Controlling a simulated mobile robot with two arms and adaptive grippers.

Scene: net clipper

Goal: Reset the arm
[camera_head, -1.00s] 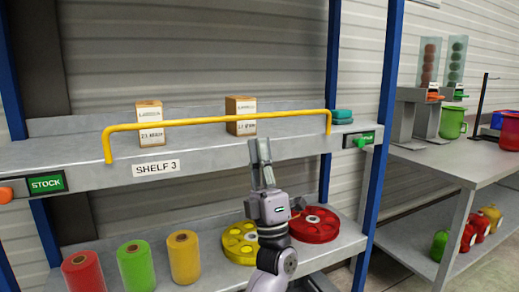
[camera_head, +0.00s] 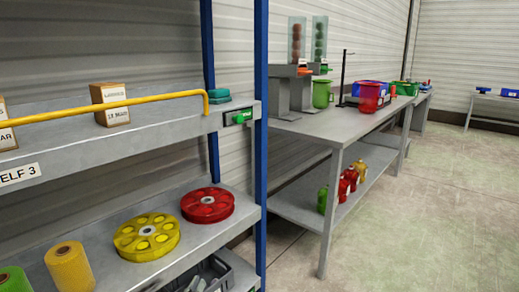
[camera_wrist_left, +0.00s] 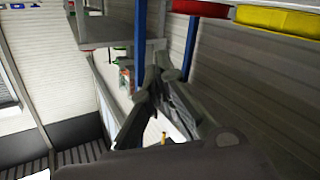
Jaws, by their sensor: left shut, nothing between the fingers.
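My left gripper (camera_wrist_left: 161,77) shows in the left wrist view, with its dark grey fingers brought together and nothing held between them. In that view it hangs in free space, apart from the shelf and the reels. I cannot make it out clearly in the head view. My right gripper is not in view.
The shelf rack's blue post (camera_head: 261,140) stands beside a grey workbench (camera_head: 350,124). A yellow rail (camera_head: 150,102) fronts the upper shelf. A red reel (camera_head: 207,204) and a yellow reel (camera_head: 146,237) lie on the lower shelf. Open floor (camera_head: 430,220) is at right.

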